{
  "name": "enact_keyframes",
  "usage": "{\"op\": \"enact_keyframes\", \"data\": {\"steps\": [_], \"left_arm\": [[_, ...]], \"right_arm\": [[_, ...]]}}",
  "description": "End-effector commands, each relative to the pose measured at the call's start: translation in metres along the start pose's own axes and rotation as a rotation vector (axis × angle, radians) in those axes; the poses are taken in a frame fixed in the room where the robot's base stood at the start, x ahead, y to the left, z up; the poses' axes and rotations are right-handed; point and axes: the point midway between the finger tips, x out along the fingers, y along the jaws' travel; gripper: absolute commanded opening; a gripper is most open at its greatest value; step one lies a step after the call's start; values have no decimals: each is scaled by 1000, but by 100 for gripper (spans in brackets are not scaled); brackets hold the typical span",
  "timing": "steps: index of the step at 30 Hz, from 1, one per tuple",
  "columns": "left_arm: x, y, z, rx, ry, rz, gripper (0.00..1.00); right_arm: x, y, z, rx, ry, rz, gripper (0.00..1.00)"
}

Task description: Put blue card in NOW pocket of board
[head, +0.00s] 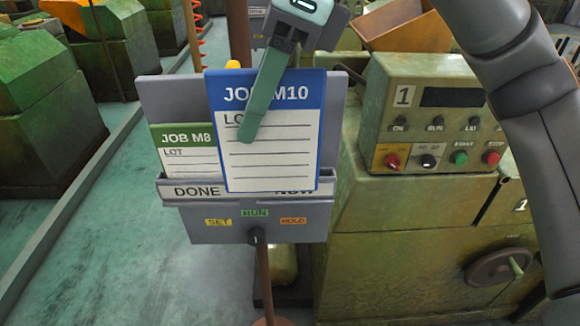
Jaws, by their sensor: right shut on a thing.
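The blue card (270,160), marked JOB M10, is upright in front of the board (170,100). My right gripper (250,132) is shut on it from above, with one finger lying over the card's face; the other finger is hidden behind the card. The card's lower edge overlaps the front lip of the pockets and covers the space between the DONE label (197,191) and part of the NOW label (295,190). A green card (185,140), marked JOB M8, stands in the DONE pocket. My left gripper is not in view.
Below the pockets the board carries SET, RUN and HOLD tags (254,212). The board stands on a brown post (262,280). A green machine with a control panel (440,125) is close on the right. Open floor (120,260) lies to the left.

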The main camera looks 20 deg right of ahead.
Motion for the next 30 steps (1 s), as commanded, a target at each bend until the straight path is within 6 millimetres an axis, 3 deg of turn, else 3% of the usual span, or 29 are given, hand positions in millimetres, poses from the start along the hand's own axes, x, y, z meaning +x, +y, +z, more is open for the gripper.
{"op": "enact_keyframes", "data": {"steps": [9, 12, 15, 23, 27, 30], "left_arm": [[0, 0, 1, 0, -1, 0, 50], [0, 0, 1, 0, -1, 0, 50], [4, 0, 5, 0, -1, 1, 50], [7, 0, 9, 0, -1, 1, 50], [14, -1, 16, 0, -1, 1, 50], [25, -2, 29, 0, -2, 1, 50]], "right_arm": [[24, -75, -34, 9, 0, 3, 0], [40, -90, -45, 6, 1, 4, 0], [53, -100, -53, 4, 1, 2, 0], [64, -111, -61, 2, -1, 1, 0], [81, -125, -73, 7, 5, 3, 0], [99, -124, -81, 4, 8, 3, 0]]}}
